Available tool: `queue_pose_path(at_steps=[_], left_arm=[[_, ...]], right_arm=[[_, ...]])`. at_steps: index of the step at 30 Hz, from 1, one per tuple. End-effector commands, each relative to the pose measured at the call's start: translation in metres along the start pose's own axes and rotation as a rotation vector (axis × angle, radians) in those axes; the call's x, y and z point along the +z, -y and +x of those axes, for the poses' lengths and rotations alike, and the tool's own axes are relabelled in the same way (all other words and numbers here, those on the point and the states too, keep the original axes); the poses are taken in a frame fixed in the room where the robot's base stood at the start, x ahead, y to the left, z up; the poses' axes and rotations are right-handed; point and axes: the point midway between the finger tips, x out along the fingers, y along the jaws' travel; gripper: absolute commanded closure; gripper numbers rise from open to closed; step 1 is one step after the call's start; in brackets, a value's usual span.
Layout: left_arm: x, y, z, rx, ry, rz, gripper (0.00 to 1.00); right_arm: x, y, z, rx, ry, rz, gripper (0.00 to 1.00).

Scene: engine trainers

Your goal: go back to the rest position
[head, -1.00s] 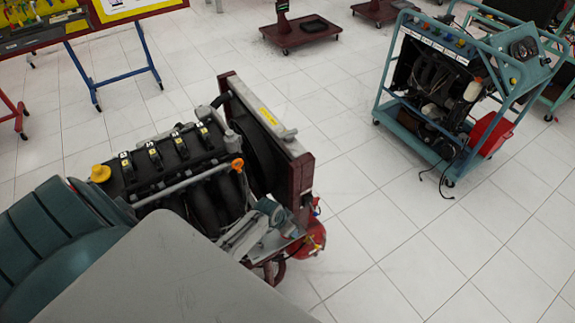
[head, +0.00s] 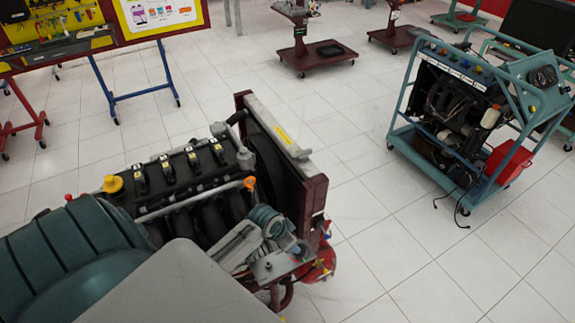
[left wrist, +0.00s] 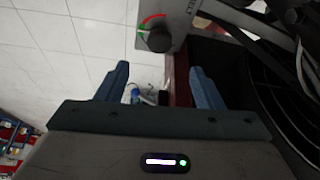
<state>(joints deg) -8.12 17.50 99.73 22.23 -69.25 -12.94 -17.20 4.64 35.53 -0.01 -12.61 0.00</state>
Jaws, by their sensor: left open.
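My left gripper (left wrist: 158,70) shows in the left wrist view, its two blue fingers apart with nothing held between them. Beyond the fingers are a grey panel with a black knob (left wrist: 158,38) and a dark red frame post. In the head view, my left arm comes in from the left and covers part of the engine trainer (head: 180,170). A teal ribbed part, likely my arm's wrist, lies by the engine's front right; the fingers cannot be made out there. My right gripper is not in view.
The engine's radiator frame (head: 313,205) stands close to my left arm. A teal wheeled trainer (head: 400,135) with a red bin (head: 508,163) is at the right. A tool board on blue legs (head: 105,88) is at the back left. White tiled floor is clear between.

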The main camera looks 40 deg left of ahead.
Motion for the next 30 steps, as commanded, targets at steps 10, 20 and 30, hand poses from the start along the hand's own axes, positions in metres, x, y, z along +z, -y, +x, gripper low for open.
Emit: queue_pose_path(at_steps=[10, 20, 30], left_arm=[[0.000, 0.000, -0.007, 0.000, 0.001, 0.000, 0.39], [0.000, 0.000, -0.007, 0.000, 0.000, 0.000, 0.39], [0.043, -0.059, -0.066, -0.036, 0.039, -0.012, 0.39]], right_arm=[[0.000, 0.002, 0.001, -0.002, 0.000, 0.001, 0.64], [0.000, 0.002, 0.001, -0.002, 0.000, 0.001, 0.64], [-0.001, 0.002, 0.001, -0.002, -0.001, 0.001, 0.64]])
